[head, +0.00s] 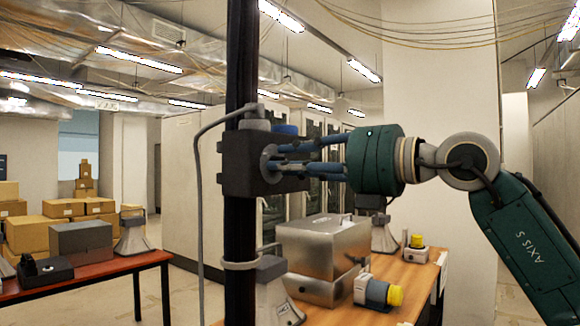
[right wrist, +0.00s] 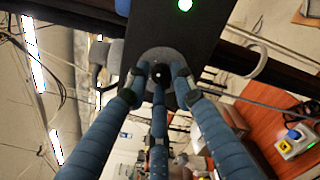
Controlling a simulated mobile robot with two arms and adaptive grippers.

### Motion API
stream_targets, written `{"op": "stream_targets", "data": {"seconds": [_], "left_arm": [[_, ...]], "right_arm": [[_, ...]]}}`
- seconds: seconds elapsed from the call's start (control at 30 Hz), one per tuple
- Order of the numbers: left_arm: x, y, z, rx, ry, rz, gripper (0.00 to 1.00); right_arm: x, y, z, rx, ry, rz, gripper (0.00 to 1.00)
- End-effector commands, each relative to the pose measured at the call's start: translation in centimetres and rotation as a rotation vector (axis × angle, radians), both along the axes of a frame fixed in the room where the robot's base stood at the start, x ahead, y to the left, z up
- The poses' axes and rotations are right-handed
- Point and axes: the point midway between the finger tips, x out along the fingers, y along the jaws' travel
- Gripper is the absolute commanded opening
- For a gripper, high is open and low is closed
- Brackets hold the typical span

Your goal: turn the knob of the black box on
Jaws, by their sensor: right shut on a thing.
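The black box (head: 238,165) is fixed to a dark upright pole, with a grey cable running from its top. In the right wrist view its dark face (right wrist: 185,35) shows a lit green light (right wrist: 184,5). The small round black knob (right wrist: 160,72) sits on a grey disc (head: 268,164) on the box's right side. My right gripper (head: 278,162) comes from the right, and its blue fingers are closed around the knob. In the right wrist view the tips of the right gripper (right wrist: 158,80) surround the knob and partly hide it. My left gripper is not in view.
A wooden table (head: 415,268) behind holds a metal case (head: 322,250), grey horns and yellow-capped devices (head: 377,293). A red-topped table (head: 95,272) stands at left, with cardboard boxes (head: 62,208) behind. The dark pole (head: 240,80) runs vertically through the near space.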

Motion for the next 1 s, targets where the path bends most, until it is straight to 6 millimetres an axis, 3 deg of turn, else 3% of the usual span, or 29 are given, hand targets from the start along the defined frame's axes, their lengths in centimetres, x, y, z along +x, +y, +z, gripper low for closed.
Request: {"op": "stream_targets", "data": {"seconds": [0.03,0.5,0.53,0.6,1.0], "left_arm": [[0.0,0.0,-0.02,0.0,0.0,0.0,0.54],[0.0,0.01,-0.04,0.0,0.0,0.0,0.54],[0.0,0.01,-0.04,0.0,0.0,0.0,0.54],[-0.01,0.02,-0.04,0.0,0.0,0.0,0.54],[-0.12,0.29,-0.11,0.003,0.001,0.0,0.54]], "right_arm": [[0.14,-0.51,0.86,0.019,-0.009,-0.011,0.0],[0.17,-0.54,0.86,0.026,0.002,-0.01,0.0],[0.17,-0.55,0.86,0.026,0.002,-0.01,0.3],[0.17,-0.5,0.77,0.024,0.003,-0.009,0.41],[-0.38,-0.98,0.33,0.018,0.008,-0.006,0.41]]}}
